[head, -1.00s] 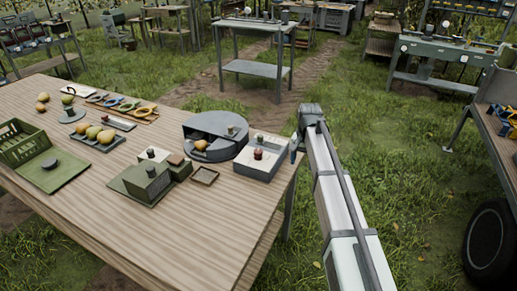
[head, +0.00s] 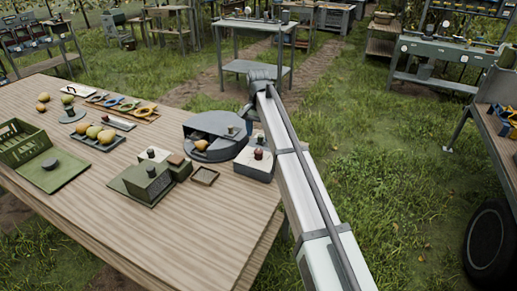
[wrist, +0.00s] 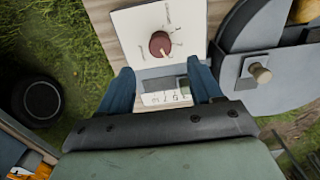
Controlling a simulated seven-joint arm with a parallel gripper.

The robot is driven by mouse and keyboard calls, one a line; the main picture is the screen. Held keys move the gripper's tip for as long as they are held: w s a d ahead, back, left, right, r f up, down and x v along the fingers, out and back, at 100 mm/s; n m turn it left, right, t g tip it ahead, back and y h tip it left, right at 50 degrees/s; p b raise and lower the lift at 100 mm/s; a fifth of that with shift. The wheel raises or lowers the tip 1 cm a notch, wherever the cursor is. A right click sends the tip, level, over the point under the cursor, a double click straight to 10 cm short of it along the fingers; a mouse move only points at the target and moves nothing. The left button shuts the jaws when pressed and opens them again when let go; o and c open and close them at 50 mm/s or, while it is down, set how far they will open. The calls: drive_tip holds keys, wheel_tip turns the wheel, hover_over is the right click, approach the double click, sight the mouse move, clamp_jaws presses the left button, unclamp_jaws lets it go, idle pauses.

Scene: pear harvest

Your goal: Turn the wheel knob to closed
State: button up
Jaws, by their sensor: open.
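A dark red round knob (wrist: 160,44) stands on a white dial plate with markings. It also shows in the head view (head: 258,154), on a pale box (head: 246,165) at the table's right end. A round grey drum (head: 204,147) with an opening and a pear inside stands left of the box. The drum carries a small tan knob (wrist: 261,73), seen in the wrist view. I cannot tell by name which is the wheel knob. My gripper (wrist: 162,86) is open and empty, its blue fingers apart, just below the red knob in the wrist view.
The wooden table (head: 200,240) also holds a green crate (head: 22,144), a pear tray (head: 97,138), a green box (head: 147,184) and a small brown tray (head: 204,176). The table's front is clear. Grass lies to the right, with a wheeled cart beyond.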

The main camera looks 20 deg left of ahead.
sight(258, 151)
wheel_tip(258, 151, down, 8)
drive_tip(key=shift+r, duration=0.15)
idle(0.4)
drive_tip(key=c, duration=1.1)
